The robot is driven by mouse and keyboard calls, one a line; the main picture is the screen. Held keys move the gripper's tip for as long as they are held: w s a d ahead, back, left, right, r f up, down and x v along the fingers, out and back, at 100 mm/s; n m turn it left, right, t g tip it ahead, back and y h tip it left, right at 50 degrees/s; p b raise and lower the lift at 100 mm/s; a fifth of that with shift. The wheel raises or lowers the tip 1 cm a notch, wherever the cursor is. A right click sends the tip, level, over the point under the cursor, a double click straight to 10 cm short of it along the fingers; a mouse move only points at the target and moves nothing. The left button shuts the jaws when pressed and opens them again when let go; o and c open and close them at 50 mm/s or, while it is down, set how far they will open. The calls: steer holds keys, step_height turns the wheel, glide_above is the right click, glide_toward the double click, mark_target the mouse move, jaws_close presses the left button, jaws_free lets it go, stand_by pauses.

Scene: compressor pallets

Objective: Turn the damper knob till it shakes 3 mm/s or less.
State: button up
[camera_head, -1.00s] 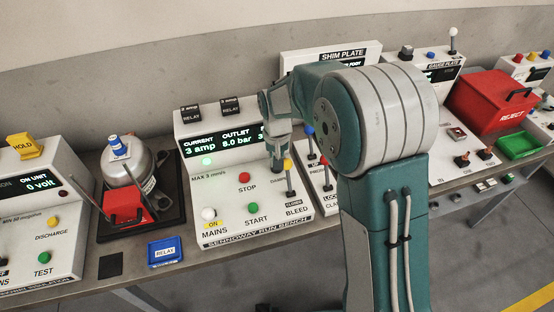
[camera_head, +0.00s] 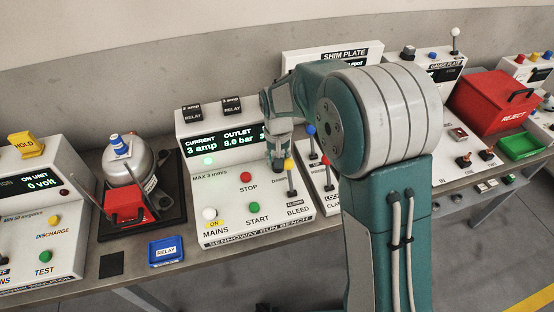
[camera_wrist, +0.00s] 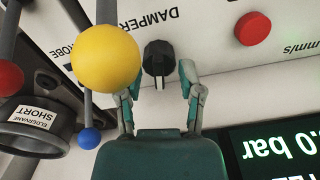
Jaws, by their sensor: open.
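The black damper knob (camera_wrist: 158,58) sits on the white run bench panel (camera_head: 210,180), below the printed word DAMPER in the wrist view. My gripper (camera_wrist: 158,80) is open, with one finger on either side of the knob's near end. I cannot tell whether the fingers touch it. In the head view my gripper (camera_head: 277,160) is over the right part of the panel and hides the knob. The bench display (camera_head: 222,142) reads 3 amp current and about 8.0 bar outlet. The reading to its right is mostly hidden by my arm. The panel carries MAX 3 mm/s.
The yellow-topped bleed lever (camera_head: 289,165) stands close to my gripper; its yellow ball (camera_wrist: 105,58) looms beside the knob in the wrist view. The red stop button (camera_head: 246,177) and green start button (camera_head: 254,207) are nearby. A blue-topped lever (camera_head: 310,130) stands to the right.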

step_height(320, 180, up, 11)
steer(key=shift+r, duration=0.2)
stand_by(0.5)
steer(key=s+d+r+t, duration=0.2)
steer(key=s+d+r, duration=0.3)
steer(key=s, duration=0.4)
steer(key=s+d+r+t, duration=0.2)
steer(key=s+d+r, duration=0.2)
steer(key=s+d, duration=0.4)
steer(key=s+d+f+t, duration=0.1)
steer(key=s+f, duration=0.1)
steer(key=s, duration=0.6)
steer(key=shift+d+m+t, duration=0.3)
steer(key=shift+d+m, duration=0.05)
steer(key=shift+m, duration=0.05)
stand_by(2.2)
